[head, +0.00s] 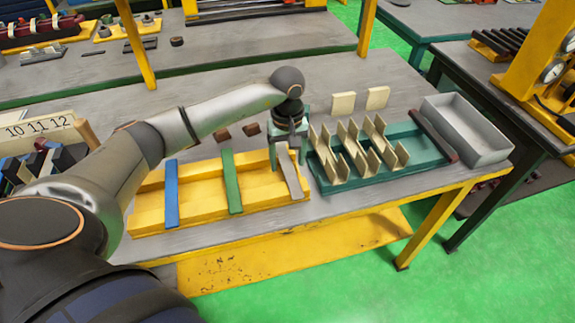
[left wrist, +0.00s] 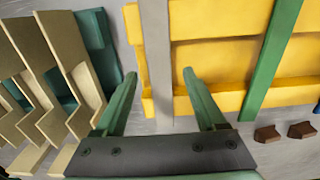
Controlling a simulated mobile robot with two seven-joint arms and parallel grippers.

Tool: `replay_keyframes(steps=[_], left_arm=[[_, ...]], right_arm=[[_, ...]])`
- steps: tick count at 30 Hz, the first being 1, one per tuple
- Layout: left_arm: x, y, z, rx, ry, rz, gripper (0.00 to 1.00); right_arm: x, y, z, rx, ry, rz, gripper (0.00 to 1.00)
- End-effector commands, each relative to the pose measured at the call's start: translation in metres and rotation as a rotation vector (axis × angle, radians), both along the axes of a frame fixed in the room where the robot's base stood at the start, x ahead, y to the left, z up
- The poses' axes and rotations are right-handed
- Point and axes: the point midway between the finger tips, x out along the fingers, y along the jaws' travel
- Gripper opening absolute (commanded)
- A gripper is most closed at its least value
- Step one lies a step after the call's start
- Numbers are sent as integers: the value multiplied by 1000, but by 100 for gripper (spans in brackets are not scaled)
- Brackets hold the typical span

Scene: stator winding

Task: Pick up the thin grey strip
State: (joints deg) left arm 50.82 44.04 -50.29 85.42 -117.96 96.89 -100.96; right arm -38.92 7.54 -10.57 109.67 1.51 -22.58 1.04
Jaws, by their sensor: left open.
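The thin grey strip (head: 293,182) lies across the right end of the yellow tray (head: 190,204). In the left wrist view the grey strip (left wrist: 158,60) runs up from the middle, near the tray's end. My left gripper (head: 289,163) is above the strip's far part, pointing down. Its two green fingers are open with nothing between them. In the left wrist view the gripper (left wrist: 160,77) has its fingers on either side of the strip's line. I cannot tell how far above the strip the fingertips are. My right gripper is not in view.
A blue strip (head: 171,194) and a green strip (head: 231,181) lie across the same tray. A teal tray (head: 400,160) with cream angled pieces (head: 352,150) stands close on the right. Two brown blocks (head: 236,132) lie behind the yellow tray. A grey bin (head: 468,130) stands farther right.

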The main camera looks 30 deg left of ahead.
Motion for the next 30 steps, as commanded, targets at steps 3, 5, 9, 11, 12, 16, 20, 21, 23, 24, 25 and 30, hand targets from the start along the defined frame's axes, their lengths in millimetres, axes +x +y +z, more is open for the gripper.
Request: replay_keyframes(steps=[3,5,9,11,12,16,20,21,23,24,25,30], left_arm=[[0,0,0,0,0,0,67],[0,0,0,0,0,0,60],[0,0,0,0,0,0,44],[0,0,0,0,0,0,38],[0,0,0,0,0,0,33],[0,0,0,0,0,0,18],[0,0,1,0,0,0,4],[0,0,1,0,0,0,0],[0,0,1,0,0,0,0],[0,0,1,0,0,0,0],[0,0,1,0,0,0,0],[0,0,1,0,0,0,0]], right_arm=[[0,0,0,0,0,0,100],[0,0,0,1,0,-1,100],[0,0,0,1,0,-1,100],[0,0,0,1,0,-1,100],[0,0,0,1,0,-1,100],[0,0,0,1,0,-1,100],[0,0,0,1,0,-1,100],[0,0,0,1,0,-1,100],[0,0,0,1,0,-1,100],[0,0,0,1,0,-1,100],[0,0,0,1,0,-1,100],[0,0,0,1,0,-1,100]])
